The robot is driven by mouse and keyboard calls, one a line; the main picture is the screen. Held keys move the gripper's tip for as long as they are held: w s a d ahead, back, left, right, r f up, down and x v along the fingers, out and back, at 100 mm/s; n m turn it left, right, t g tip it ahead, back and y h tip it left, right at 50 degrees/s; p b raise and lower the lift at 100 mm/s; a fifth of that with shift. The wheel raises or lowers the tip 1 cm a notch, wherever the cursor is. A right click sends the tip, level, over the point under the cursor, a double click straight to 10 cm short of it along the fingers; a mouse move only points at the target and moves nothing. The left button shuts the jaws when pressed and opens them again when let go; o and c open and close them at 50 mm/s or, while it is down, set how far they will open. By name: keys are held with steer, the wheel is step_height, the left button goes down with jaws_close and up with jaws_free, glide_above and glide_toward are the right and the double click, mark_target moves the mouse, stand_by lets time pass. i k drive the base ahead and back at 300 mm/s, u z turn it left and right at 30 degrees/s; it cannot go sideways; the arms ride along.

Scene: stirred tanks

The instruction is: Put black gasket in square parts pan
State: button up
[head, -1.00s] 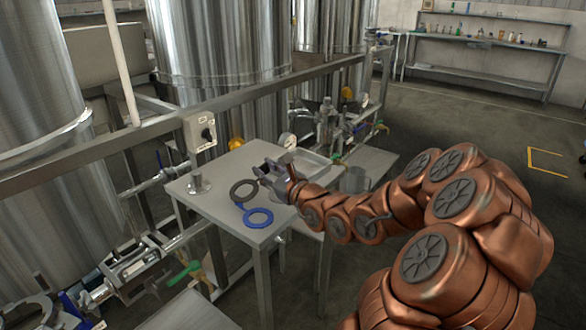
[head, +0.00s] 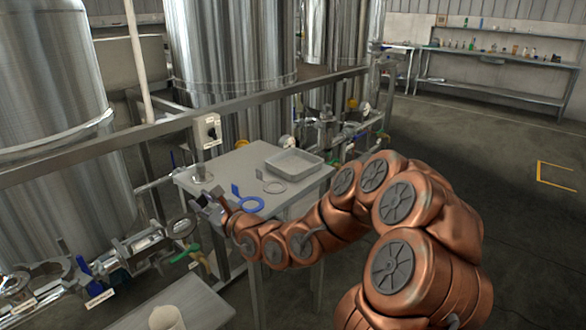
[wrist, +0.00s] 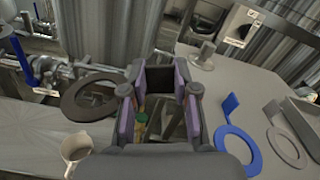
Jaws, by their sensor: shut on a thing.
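The black gasket (wrist: 72,98), a dark flat ring with a tab, is held in my gripper (wrist: 160,80). In the wrist view its ring sticks out to the left of the fingers, above the floor and pipes beyond the table's edge. The grip itself is partly hidden by the fingers. In the head view my gripper (head: 208,204) is at the left front edge of the steel table, and the gasket is hard to make out there. The square parts pan (head: 294,163), a shallow grey tray, stands at the table's back right; its edge shows in the wrist view (wrist: 302,121).
A blue gasket (head: 250,204) and a grey gasket (head: 274,187) lie on the table (head: 232,166) between my gripper and the pan. A small metal fitting (head: 202,174) stands at the table's left. Pipes and valves (head: 150,245) lie left of the table. A mug (head: 166,319) stands lower in front.

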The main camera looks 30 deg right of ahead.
mark_target(294, 164)
steer(key=z, duration=0.05)
steer(key=k, duration=0.3)
steer(key=z, duration=2.9)
steer(key=k, duration=1.15)
steer(key=u, duration=2.3)
steer(key=i, duration=1.5)
steer(key=u, duration=0.05)
